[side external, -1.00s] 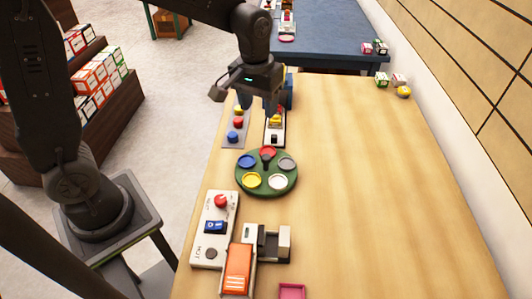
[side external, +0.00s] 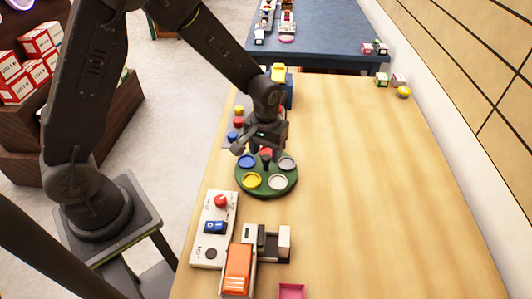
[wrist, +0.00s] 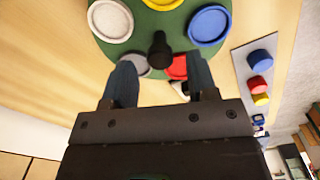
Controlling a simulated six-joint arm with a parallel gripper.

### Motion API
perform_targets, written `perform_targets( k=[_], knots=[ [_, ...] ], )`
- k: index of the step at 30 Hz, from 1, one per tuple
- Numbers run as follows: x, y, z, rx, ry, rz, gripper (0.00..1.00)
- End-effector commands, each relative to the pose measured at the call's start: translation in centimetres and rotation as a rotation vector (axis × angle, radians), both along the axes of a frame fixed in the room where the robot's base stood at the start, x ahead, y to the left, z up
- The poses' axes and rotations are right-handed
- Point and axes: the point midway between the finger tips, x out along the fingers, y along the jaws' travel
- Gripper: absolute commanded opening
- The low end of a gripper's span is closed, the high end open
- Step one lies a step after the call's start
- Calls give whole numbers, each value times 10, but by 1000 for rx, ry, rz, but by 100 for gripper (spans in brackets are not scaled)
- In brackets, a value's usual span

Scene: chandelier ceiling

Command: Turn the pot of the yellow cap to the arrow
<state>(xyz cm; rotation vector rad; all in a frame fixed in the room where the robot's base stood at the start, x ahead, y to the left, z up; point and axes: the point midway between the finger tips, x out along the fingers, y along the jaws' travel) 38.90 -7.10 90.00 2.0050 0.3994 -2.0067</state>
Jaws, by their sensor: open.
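A round green turntable (side external: 265,193) bears several coloured round pots and a dark central knob (wrist: 160,50). The yellow pot (side external: 252,181) is at its front left, with the blue pot (side external: 247,161) behind it, the white pot (side external: 278,181) to its right and the grey pot (side external: 287,163) at right rear. The red pot (wrist: 178,68) is partly hidden by my gripper in the side view. My gripper (side external: 265,150) is open and empty over the rear of the turntable; in the wrist view its fingers stand apart on either side of the knob's line. I cannot make out an arrow.
A grey strip with blue (wrist: 261,57), red (wrist: 257,83) and yellow (wrist: 260,100) caps lies beyond the turntable. A white switch panel (side external: 207,240) and an orange-topped device (side external: 238,268) stand in front.

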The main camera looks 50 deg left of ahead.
Motion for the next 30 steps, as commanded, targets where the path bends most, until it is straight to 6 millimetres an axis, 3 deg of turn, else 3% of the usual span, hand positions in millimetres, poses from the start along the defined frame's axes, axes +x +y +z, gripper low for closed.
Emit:
perform_targets(
  k=[4, 14, 30],
  knots=[
    [0, 0, -12, 0, 1, 0, 53],
    [0, 0, -14, 0, -1, 0, 53],
    [0, 0, -14, 0, -1, 0, 1]
  ],
)
